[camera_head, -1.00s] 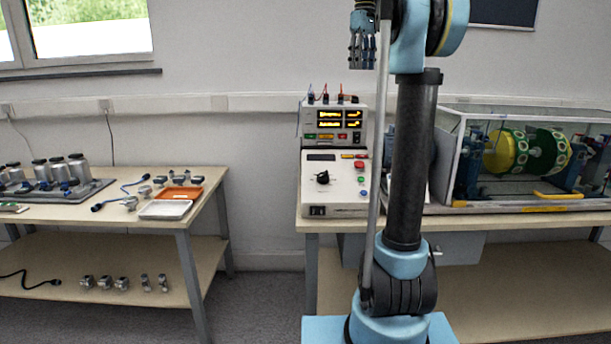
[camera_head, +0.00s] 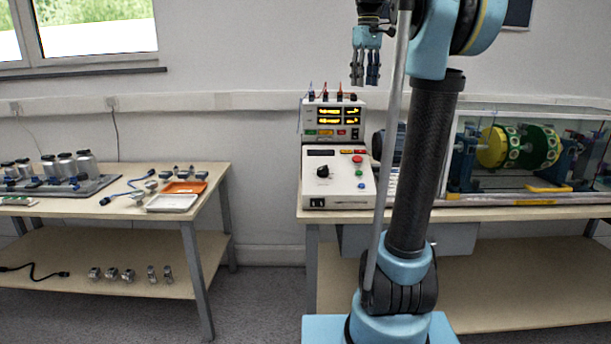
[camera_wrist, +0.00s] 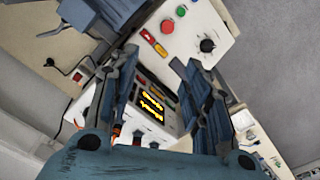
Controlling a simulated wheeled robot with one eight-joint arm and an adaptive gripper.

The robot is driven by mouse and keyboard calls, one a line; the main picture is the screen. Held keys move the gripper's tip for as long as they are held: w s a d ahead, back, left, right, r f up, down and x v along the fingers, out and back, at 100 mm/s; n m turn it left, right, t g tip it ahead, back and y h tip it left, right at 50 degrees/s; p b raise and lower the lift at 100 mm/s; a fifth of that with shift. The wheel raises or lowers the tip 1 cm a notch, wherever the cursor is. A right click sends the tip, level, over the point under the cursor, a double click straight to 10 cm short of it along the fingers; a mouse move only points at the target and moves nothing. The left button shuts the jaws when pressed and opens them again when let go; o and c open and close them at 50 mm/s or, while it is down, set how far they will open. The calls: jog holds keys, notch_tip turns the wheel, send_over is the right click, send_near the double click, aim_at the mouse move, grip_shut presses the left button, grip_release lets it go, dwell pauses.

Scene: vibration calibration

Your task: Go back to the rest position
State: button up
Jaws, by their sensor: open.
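My gripper (camera_head: 366,68) hangs fingers-down in the head view, high above the right table and just above the instrument stack. Its fingers are apart and nothing is between them. In the wrist view my gripper (camera_wrist: 160,92) shows two spread fingers, with the instruments seen beyond and below. The control box (camera_head: 338,180) with a black knob and red, green and blue buttons stands on the right table. The display unit (camera_head: 333,122) with lit yellow readouts sits on top of it. The gripper appears apart from both.
A glass-sided case (camera_head: 545,150) with a yellow and green rotor stands at the right. The left table (camera_head: 100,207) holds metal cylinders, an orange tray (camera_head: 184,187), a white tray (camera_head: 171,203) and cables. A floor gap separates the tables.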

jog(key=s+f+m, duration=0.2)
jog(key=s+f, duration=0.8)
jog(key=f, duration=0.4)
jog(key=s+f+m+t, duration=0.1)
jog(key=s+f+m, duration=0.1)
jog(key=s+f, duration=0.8)
jog(key=s+f+m, duration=0.2)
jog(key=s+f, duration=0.7)
jog(key=f, duration=1.1)
jog(key=shift+s+f+m+t, duration=0.15)
jog(key=shift+s+m+t, duration=0.15)
jog(key=shift+s+t, duration=0.1)
